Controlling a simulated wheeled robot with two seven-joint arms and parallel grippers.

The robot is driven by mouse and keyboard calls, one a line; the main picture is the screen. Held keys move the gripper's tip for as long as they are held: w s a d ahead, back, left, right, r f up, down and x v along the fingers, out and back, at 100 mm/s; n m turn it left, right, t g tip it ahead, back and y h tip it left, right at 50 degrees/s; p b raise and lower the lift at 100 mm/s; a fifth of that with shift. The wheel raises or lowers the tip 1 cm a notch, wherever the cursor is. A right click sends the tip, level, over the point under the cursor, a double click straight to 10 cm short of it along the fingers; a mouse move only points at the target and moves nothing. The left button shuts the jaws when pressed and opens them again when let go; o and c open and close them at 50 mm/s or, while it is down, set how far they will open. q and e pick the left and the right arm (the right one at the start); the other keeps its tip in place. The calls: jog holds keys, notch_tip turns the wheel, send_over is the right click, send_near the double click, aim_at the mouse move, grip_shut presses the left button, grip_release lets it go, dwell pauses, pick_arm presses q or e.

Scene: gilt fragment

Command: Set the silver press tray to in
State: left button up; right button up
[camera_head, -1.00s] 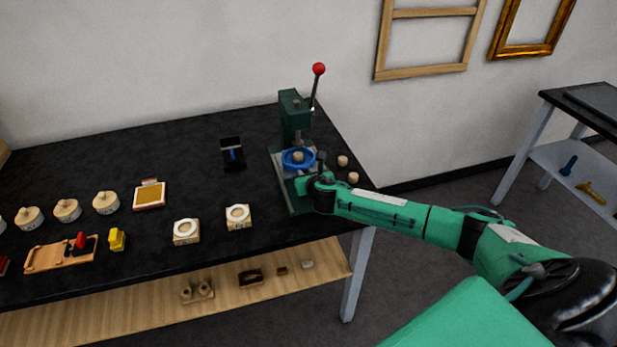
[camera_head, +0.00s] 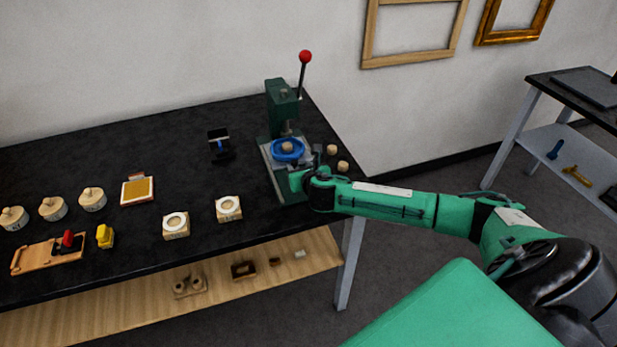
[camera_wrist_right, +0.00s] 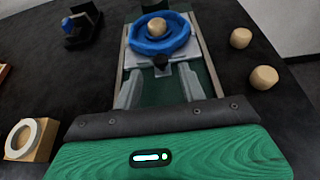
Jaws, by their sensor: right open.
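The green press (camera_head: 281,103) stands at the right end of the black table, with a red-knobbed lever. Its silver tray (camera_head: 267,152) sits low at the press front, under a blue ring (camera_head: 287,149) with a round wooden piece in it. In the right wrist view the silver tray (camera_wrist_right: 140,62) lies straight ahead between two rails, with a dark knob (camera_wrist_right: 161,66) on its near edge. My right gripper (camera_head: 298,181) is at the press's near end. Its fingers (camera_wrist_right: 160,90) are apart, just short of the knob, with nothing between them. My left gripper is out of view.
Two small wooden pieces (camera_head: 332,150) stand right of the press. White-ringed blocks (camera_head: 229,208) stand to its left. A dark stand (camera_head: 219,146) is farther back. Wooden lidded pots (camera_head: 92,199) line the left. The table between the stand and ringed blocks is clear.

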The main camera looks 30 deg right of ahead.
jog(key=v, duration=0.8)
jog(key=shift+b, duration=0.45)
jog(key=shift+a+r, duration=0.1)
